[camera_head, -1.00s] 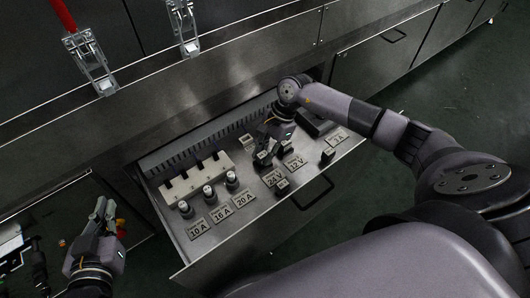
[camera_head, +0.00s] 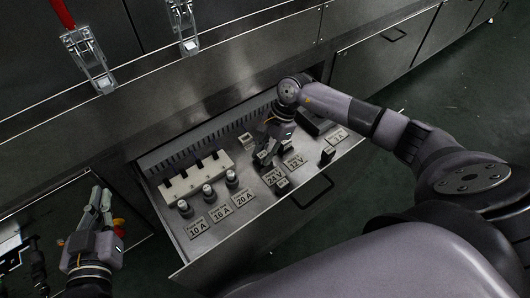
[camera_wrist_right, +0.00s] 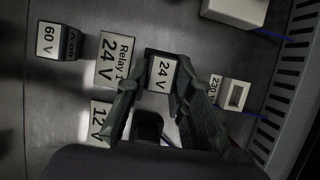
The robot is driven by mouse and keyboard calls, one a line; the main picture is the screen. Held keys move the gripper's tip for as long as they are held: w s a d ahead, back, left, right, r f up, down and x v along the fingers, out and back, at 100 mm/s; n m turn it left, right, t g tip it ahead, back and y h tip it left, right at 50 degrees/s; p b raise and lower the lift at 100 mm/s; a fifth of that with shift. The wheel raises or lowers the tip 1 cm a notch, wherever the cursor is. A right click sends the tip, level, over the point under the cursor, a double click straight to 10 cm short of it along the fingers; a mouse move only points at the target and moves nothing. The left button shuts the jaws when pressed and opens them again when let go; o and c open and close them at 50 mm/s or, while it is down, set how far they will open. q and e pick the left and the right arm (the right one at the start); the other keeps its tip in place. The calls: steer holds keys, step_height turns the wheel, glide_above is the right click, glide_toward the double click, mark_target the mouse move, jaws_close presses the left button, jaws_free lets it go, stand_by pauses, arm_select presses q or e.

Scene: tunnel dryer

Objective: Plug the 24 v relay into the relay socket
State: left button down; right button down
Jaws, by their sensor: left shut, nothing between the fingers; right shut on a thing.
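The 24 V relay (camera_wrist_right: 162,73), a dark block with a white label, is between the fingertips of my right gripper (camera_wrist_right: 152,84). The gripper is shut on it. In the head view my right gripper (camera_head: 266,150) is low over the open drawer, and its fingers partly hide the relay. A small white socket block with a rectangular opening, seemingly the relay socket (camera_wrist_right: 236,94), is to the right of the gripper in the wrist view. It also shows beyond the gripper in the head view (camera_head: 245,140). My left gripper (camera_head: 102,200) is shut and empty, left of the drawer.
The "Relay 24 V" plate (camera_wrist_right: 112,60), a "12 V" plate (camera_wrist_right: 101,122) and a 60 V relay (camera_wrist_right: 58,42) are close by. A white fuse holder (camera_head: 195,178) and several fuses stand at the drawer's left. A slotted duct (camera_wrist_right: 286,90) runs along the back.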

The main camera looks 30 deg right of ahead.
steer(key=c, duration=1.3)
jaws_free()
steer(key=shift+f, duration=0.15)
steer(key=v, duration=1.2)
